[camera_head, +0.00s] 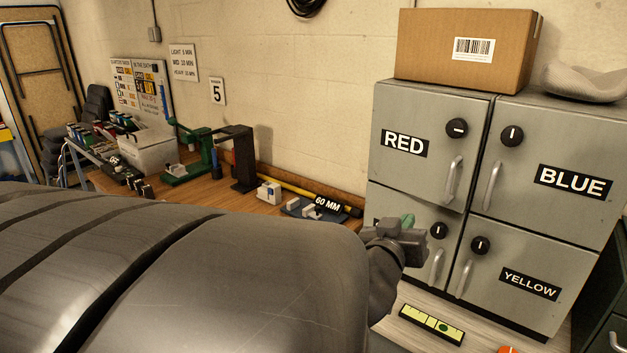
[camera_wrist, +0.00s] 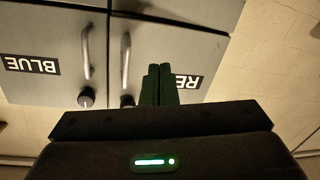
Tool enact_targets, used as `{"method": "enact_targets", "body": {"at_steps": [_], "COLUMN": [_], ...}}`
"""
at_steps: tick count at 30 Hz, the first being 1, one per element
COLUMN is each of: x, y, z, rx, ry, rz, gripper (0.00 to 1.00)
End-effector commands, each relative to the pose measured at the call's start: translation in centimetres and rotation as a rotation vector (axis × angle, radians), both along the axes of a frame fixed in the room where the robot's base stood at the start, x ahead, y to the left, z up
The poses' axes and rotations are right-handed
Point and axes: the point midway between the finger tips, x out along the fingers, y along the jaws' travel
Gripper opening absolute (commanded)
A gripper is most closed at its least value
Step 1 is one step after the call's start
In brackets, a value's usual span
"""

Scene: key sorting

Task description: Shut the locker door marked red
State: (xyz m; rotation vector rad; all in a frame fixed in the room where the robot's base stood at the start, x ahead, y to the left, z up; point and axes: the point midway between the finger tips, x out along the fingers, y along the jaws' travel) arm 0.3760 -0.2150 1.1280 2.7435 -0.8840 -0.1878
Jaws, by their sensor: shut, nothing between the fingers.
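The red-marked door (camera_head: 415,115) is the upper left door of the grey locker, with a round black knob and a bar handle on its right side. It looks nearly flush with the locker front, perhaps slightly ajar; I cannot tell for sure. My gripper (camera_head: 408,219) is low and left in front of the locker, its green fingers together and empty. In the wrist view, which is upside down, the shut fingers (camera_wrist: 159,70) overlap the red door (camera_wrist: 185,45) and hide part of its label. I cannot tell whether they touch it.
The blue door (camera_head: 550,145) and yellow door (camera_head: 525,250) look closed; the lower left door's label is mostly hidden. A cardboard box (camera_head: 465,45) sits on the locker. A workbench (camera_head: 215,190) with tools stands left. A yellow level (camera_head: 432,324) lies before the locker.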

Motion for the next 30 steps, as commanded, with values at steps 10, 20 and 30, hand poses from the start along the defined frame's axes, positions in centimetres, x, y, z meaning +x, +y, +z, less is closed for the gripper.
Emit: {"method": "enact_targets", "body": {"at_steps": [10, 20, 30], "x": [-3.8, -0.8, 3.1], "y": [-2.2, -5.6, -10.0], "z": [-2.4, -2.5, -2.4], "rx": [0.180, 0.179, 0.179], "ry": [-0.226, -0.222, -0.221], "rz": [-0.228, -0.229, -0.227], "gripper": [0.00, 0.00, 0.00]}}
